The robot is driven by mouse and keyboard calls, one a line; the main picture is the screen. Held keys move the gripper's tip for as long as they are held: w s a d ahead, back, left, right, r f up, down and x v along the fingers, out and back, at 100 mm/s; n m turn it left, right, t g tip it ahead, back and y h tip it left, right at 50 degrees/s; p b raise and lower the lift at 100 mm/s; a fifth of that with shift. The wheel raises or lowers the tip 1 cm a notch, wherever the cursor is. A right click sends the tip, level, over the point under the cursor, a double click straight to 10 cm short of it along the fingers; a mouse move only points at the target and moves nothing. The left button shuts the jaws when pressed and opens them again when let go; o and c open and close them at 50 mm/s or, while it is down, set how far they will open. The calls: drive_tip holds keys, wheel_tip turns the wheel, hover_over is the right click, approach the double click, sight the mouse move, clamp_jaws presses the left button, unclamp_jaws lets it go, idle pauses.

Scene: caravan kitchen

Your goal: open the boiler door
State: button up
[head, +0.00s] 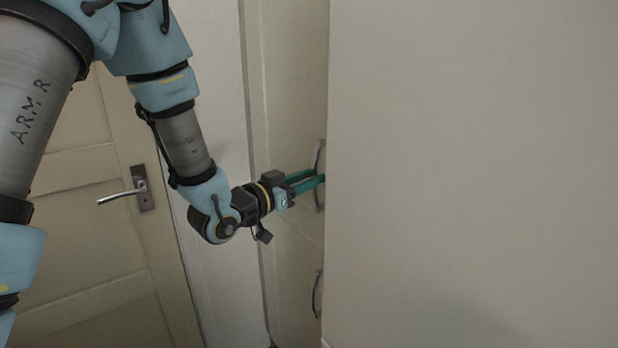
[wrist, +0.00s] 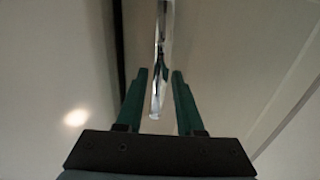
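A tall cream cupboard front (head: 288,90), seen at a steep angle, has an upright curved metal handle (head: 320,152). I take its upper door to be the boiler door; it looks shut. My gripper (head: 308,182) reaches to this handle with its green fingers. In the wrist view, the shiny handle (wrist: 161,50) runs upright between the fingertips of my gripper (wrist: 160,75). The fingers are open, one on each side, with a visible gap to the handle. The near wall hides part of the cupboard front in the head view.
A second curved handle (head: 317,293) sits lower on the same cupboard. A large plain pale wall or panel (head: 470,150) fills the right side, close to the gripper. A panelled door (head: 90,230) with a lever handle (head: 125,192) stands at left behind my arm.

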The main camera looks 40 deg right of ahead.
clamp_jaws()
idle(1.2)
